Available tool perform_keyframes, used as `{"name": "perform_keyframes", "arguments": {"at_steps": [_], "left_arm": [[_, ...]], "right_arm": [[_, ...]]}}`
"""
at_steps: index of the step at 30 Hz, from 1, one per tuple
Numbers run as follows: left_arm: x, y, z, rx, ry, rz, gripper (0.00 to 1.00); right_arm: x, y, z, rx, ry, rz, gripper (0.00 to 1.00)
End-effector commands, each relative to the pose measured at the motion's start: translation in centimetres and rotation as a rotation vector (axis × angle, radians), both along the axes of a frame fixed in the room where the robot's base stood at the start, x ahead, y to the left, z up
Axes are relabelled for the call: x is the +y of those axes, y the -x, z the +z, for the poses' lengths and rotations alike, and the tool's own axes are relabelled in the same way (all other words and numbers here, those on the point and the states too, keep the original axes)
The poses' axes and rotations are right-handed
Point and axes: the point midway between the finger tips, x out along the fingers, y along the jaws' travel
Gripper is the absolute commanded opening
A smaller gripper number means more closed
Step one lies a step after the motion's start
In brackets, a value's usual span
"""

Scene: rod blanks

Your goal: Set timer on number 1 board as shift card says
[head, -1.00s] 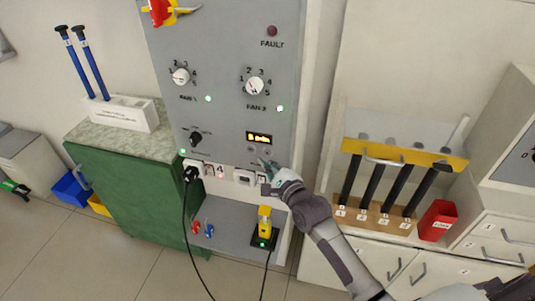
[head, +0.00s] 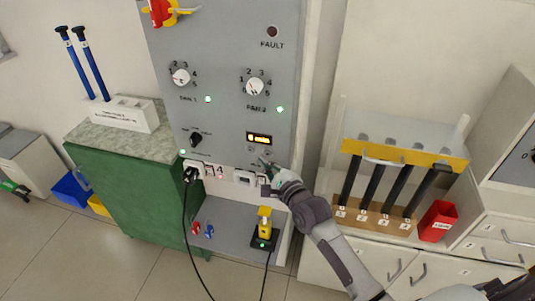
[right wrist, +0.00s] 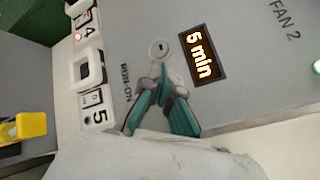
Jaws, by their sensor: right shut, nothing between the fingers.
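The grey control board (head: 222,121) stands upright in the head view, with knobs, lamps and a small timer display (head: 259,139) lit in orange. In the right wrist view the timer display (right wrist: 203,56) seems to read "5 min", turned on its side. Beside it is a round button (right wrist: 158,48), and the label "RUN-ON" (right wrist: 126,86) is near. My right gripper (head: 265,161) is shut and empty, just below the display. In the right wrist view its fingertips (right wrist: 162,77) are at the panel beside the button; whether they touch is unclear. My left gripper is out of view. I see no readable shift card.
A black plug (head: 190,173) with a hanging cable sits in a socket below the board. A yellow device (head: 265,222) stands on the shelf below. A green cabinet (head: 140,195) is at left. A rack of black rods (head: 375,185) and a red bin (head: 438,221) are at right.

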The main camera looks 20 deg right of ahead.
Motion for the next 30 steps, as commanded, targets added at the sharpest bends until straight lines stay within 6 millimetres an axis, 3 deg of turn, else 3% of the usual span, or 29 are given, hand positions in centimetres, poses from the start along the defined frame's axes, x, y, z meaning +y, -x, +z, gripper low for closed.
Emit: {"name": "perform_keyframes", "arguments": {"at_steps": [30], "left_arm": [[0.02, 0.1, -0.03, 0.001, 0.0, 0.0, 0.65]], "right_arm": [[-0.59, -0.86, 0.01, 0.0, 0.0, 0.0, 0.0]]}}
